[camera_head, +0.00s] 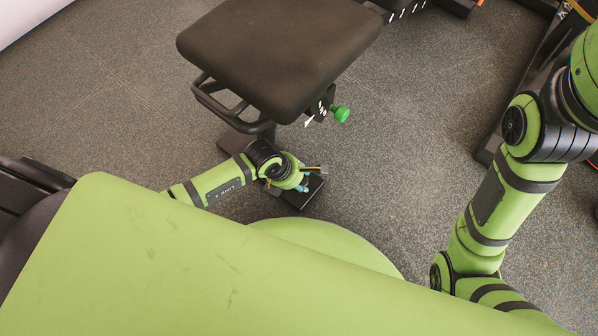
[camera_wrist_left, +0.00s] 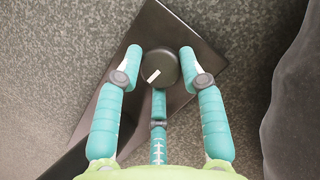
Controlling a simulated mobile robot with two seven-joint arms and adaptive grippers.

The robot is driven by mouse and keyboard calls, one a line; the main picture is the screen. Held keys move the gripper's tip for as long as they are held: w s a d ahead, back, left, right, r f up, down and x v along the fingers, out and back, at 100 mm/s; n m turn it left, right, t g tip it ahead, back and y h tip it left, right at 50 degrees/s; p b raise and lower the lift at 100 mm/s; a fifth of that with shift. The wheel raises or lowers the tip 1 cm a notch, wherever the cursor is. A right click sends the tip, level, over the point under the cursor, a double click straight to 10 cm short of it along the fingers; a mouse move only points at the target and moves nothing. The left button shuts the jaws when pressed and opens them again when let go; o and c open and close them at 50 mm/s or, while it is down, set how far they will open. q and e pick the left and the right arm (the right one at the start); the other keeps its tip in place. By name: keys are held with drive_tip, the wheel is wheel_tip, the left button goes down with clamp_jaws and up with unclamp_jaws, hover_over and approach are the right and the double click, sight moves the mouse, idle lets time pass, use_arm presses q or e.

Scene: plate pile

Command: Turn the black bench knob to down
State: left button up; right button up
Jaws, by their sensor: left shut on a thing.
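The black bench knob (camera_wrist_left: 161,66) is a round black disc with a short white mark near its lower left edge in the left wrist view. My left gripper (camera_head: 312,178) is low beside the bench in the head view. Its teal fingers also show in the left wrist view, closed around the knob from the left, right and below. In the head view I cannot make out the knob at the gripper. The bench (camera_head: 275,55) has a dark padded seat. My right arm comes down at the right, but its gripper is hidden.
A green knob (camera_head: 342,114) sticks out of the bench post, beside white marks. A dark foot plate (camera_head: 300,197) lies under my left gripper. Black frame equipment (camera_head: 535,75) stands at the right. Grey speckled floor between bench and right arm is clear.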

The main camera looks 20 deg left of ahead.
use_arm(q)
drive_tip(key=shift+d+r, duration=0.1)
drive_tip(key=shift+d, duration=0.1)
drive_tip(key=o, duration=1.1)
drive_tip(key=shift+a, duration=0.1)
drive_tip(key=shift+a, duration=0.1)
drive_tip(key=v, duration=0.5)
drive_tip(key=shift+s+r, duration=0.1)
drive_tip(key=shift+r, duration=0.05)
drive_tip(key=s+a, duration=0.8)
drive_tip(key=shift+s, duration=0.2)
